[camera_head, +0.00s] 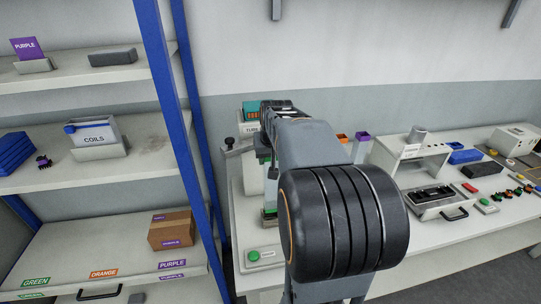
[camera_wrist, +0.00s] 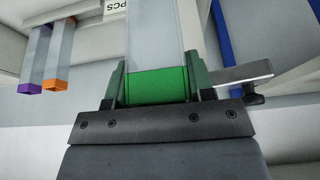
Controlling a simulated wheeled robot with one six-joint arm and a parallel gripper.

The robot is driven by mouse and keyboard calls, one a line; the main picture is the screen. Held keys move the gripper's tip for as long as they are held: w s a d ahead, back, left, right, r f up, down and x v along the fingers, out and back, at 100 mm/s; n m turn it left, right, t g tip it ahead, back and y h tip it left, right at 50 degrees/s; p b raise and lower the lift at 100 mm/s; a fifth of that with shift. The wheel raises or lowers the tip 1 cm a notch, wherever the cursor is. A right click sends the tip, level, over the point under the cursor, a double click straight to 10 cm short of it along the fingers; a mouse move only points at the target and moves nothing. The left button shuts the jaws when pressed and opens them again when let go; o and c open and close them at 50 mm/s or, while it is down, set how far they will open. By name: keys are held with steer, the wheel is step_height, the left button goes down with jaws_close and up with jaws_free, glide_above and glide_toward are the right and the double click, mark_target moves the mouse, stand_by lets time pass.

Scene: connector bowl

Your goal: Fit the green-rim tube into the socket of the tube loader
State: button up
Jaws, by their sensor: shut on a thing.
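My gripper (camera_wrist: 157,82) is shut on the green-rim tube (camera_wrist: 156,45), with one finger on each side of its green rim. The clear grey body of the tube runs away from the fingers to the top edge of the wrist view, so its far end is out of sight. The tube loader (camera_head: 249,129) stands at the left end of the bench in the head view, partly behind my arm. Its grey bar with a black knob (camera_wrist: 253,98) shows just right of my gripper in the wrist view. I cannot make out the socket or whether the tube touches it.
A purple-rim tube (camera_wrist: 28,88) and an orange-rim tube (camera_wrist: 55,85) stand apart from my gripper. A green button (camera_head: 265,254) is at the bench front. A blue-posted shelf (camera_head: 165,90) is close on the left. Devices and small parts crowd the bench's right.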

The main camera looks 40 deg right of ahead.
steer(key=shift+f+b, duration=0.3)
steer(key=shift+f, duration=0.4)
steer(key=shift+f+b, duration=2.5)
steer(key=shift+f, duration=0.35)
stand_by(1.0)
steer(key=o, duration=1.4)
steer(key=shift+c, duration=0.2)
steer(key=shift+r, duration=0.1)
steer(key=v, duration=1.3)
steer(key=shift+r, duration=0.4)
steer(key=shift+s+a, duration=0.1)
steer(key=shift+s, duration=0.1)
